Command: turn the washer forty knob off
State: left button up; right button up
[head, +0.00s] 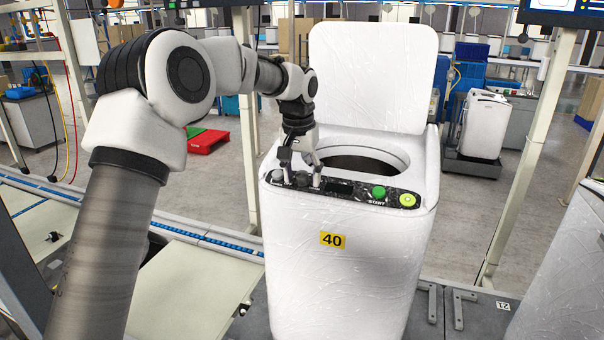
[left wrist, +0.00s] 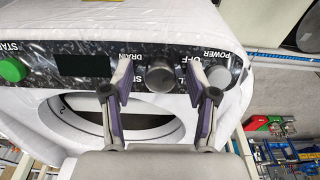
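The washer (head: 345,275) is white, wrapped in plastic, with a yellow "40" label (head: 332,240) and its lid up. Its black panel has a grey knob (head: 302,179) near the left end; the same knob (left wrist: 160,75) shows in the left wrist view, with "OFF" and "DRAIN" lettering around it. My left gripper (head: 301,172) is over the panel with its fingers pointing down. In the left wrist view my left gripper (left wrist: 157,80) is open, one finger on each side of the knob, with gaps visible on both sides. My right gripper is not in view.
A smaller silver POWER knob (left wrist: 219,77) is beside the right finger in the wrist view. A green START button (head: 379,191) and a yellow-green button (head: 407,200) are further right on the panel. The raised lid (head: 372,75) stands behind the open tub. Another white washer (head: 565,270) is at right.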

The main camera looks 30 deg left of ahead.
pick_arm(q)
jog(key=shift+r, duration=0.1)
notch_tip(320, 180, up, 12)
jog(key=s, duration=0.1)
jog(key=shift+s+d+f, duration=0.2)
jog(key=shift+s, duration=0.15)
dwell(0.3)
